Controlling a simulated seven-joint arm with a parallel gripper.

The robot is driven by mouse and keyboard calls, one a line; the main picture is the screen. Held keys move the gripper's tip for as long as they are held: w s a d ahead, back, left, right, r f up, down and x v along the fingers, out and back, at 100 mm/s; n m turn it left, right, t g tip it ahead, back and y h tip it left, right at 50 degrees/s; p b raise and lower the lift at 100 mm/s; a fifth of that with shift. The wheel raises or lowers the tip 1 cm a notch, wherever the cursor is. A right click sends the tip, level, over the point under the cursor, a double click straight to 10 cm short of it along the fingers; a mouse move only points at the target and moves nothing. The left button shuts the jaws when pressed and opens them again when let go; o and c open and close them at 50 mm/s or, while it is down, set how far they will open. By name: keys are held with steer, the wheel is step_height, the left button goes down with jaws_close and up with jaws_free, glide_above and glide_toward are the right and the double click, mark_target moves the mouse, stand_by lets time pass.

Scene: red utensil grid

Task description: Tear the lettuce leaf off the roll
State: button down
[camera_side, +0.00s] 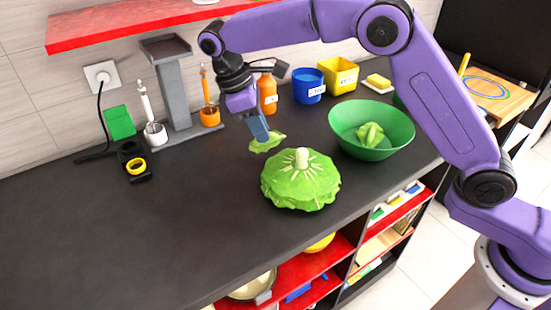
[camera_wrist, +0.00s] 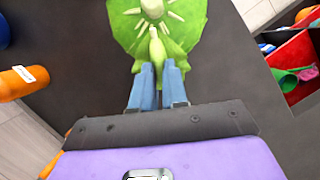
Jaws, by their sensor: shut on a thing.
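The lettuce roll (camera_side: 300,190) is a round, green, layered head with a pale stem stub on top. It stands on the dark counter near the front edge; in the wrist view its stem side (camera_wrist: 185,30) shows at the top. My gripper (camera_side: 262,137) is behind and left of it, pointing down. Its blue fingers (camera_wrist: 158,70) are shut on a small green lettuce leaf (camera_side: 268,145), which also shows between the fingertips in the wrist view (camera_wrist: 156,48). In the side view a small gap shows between leaf and roll; in the wrist view they overlap.
A green bowl (camera_side: 345,143) with lettuce pieces (camera_side: 370,134) stands right of the roll. An orange bottle (camera_side: 267,95), blue cup (camera_side: 308,84) and yellow container (camera_side: 341,75) stand behind. A grey stand (camera_side: 173,90) with utensils is at the left.

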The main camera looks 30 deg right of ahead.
steer(key=shift+v, duration=1.5)
